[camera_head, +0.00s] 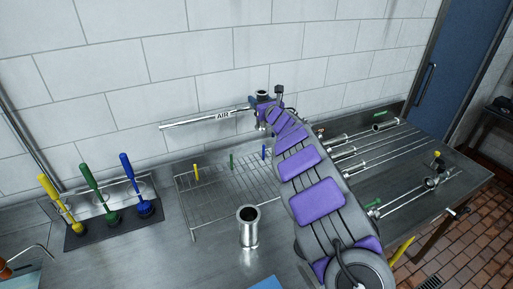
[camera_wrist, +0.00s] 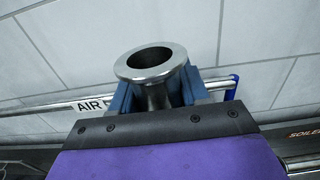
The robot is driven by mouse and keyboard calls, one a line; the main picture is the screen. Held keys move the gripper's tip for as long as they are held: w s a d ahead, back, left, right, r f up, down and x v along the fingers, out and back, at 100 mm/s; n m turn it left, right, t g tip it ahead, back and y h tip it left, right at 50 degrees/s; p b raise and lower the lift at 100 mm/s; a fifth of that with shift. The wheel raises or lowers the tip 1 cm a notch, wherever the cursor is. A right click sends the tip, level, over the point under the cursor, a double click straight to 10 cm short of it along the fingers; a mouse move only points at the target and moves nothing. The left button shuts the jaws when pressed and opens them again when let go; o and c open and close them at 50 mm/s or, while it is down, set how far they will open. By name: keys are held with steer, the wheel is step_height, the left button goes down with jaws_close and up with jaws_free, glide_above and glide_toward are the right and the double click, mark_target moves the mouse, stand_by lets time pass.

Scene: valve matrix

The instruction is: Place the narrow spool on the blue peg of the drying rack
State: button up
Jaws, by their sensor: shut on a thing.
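The narrow spool (camera_wrist: 178,64) is a shiny steel tube with a wide flange and a round opening, seen large in the wrist view. My gripper (camera_wrist: 155,92) is shut on it, with blue jaws on both sides of the tube below the flange. In the head view my gripper (camera_head: 262,105) is raised near the wall, with the spool (camera_head: 262,93) upright in it. The drying rack (camera_head: 215,203) is a wire rack on the steel counter. Its blue peg (camera_head: 264,152) stands at the rack's right, apart from and below the spool. My arm hides the rack's right part.
A wider steel spool (camera_head: 248,230) stands in front of the rack. The rack also has a yellow peg (camera_head: 196,172) and a green peg (camera_head: 231,160). Several coloured brushes (camera_head: 115,213) stand at left. The AIR pipe (camera_head: 205,119) runs along the wall. Metal fittings (camera_head: 386,127) lie at right.

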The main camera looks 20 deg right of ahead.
step_height(320, 180, down, 9)
steer(key=d+b, duration=0.1)
steer(key=d, duration=0.1)
steer(key=shift+d, duration=0.35)
steer(key=a+f, duration=0.1)
steer(key=f, duration=0.1)
steer(key=a+f, duration=0.1)
steer(key=shift+s+a+f+b, duration=0.1)
steer(key=shift+f+b, duration=0.2)
steer(key=shift+f, duration=0.05)
jaws_close()
steer(key=f+b, duration=0.1)
steer(key=f, duration=0.1)
steer(key=d+f, duration=0.1)
steer(key=f, duration=0.1)
steer(key=shift+f+b, duration=0.3)
steer(key=shift+b, duration=0.1)
steer(key=o, duration=0.9)
jaws_free()
steer(key=shift+d, duration=0.25)
steer(key=shift+o, duration=1.4)
steer(key=shift+a, duration=0.35)
steer(key=shift+a+r, duration=0.1)
steer(key=shift+a, duration=0.1)
